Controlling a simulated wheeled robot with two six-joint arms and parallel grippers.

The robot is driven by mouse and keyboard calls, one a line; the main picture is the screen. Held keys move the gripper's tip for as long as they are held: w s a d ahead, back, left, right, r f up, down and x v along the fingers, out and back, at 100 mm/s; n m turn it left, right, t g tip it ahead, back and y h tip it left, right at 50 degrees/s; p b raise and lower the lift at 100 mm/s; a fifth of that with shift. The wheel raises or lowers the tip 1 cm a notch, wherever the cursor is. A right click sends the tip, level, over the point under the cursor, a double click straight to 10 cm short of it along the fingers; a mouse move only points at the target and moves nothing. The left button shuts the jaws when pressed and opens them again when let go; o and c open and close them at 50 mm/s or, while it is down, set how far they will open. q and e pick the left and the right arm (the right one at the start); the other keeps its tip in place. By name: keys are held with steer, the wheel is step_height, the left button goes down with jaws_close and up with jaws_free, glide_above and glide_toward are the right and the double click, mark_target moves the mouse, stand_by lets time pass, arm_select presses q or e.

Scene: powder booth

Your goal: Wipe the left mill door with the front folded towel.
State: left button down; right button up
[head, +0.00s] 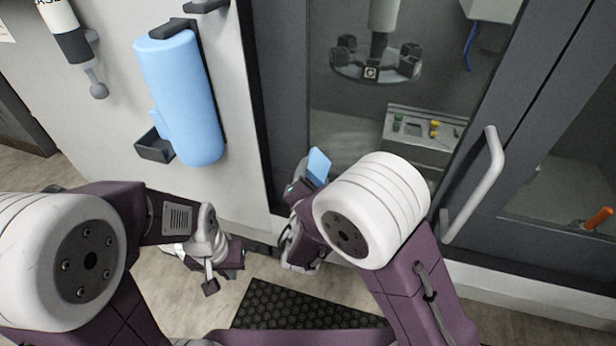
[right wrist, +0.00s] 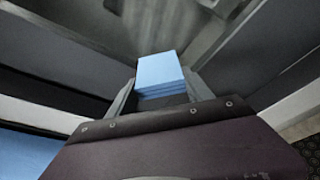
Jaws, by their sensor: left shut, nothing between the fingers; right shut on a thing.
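The folded blue towel (head: 318,165) is held upright in my right gripper (head: 305,183), in front of the lower left part of the left mill door (head: 345,118). In the right wrist view the towel (right wrist: 160,72) shows as stacked blue layers between the two fingers. I cannot tell whether it touches the door. The door has a dark frame and a large window. My left gripper (head: 222,274) is shut and empty, low in front of the white machine panel. My right arm hides part of the door's lower edge.
A light handle (head: 478,187) sticks out on the dark door framing at the right. A blue cylinder (head: 182,95) hangs on the white panel, with a dark holder (head: 155,146) beside it. A black textured mat (head: 290,305) lies on the floor.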

mark_target(326, 171)
steer(key=shift+s+d+f+b, duration=0.1)
steer(key=shift+s+d+b, duration=0.1)
steer(key=shift+d, duration=0.25)
steer(key=shift+s+d+f+b, duration=0.1)
steer(key=shift+d+b, duration=0.1)
steer(key=shift+d, duration=0.2)
steer(key=shift+s+d+r, duration=0.1)
steer(key=shift+d+r, duration=0.1)
steer(key=shift+d, duration=0.05)
steer(key=shift+d+f+b, duration=0.15)
steer(key=shift+d+b, duration=0.2)
steer(key=shift+b, duration=0.1)
steer(key=s+d+b, duration=0.1)
steer(key=d+b, duration=0.5)
steer(key=b, duration=0.2)
steer(key=shift+s+d, duration=0.15)
steer(key=shift+s, duration=0.15)
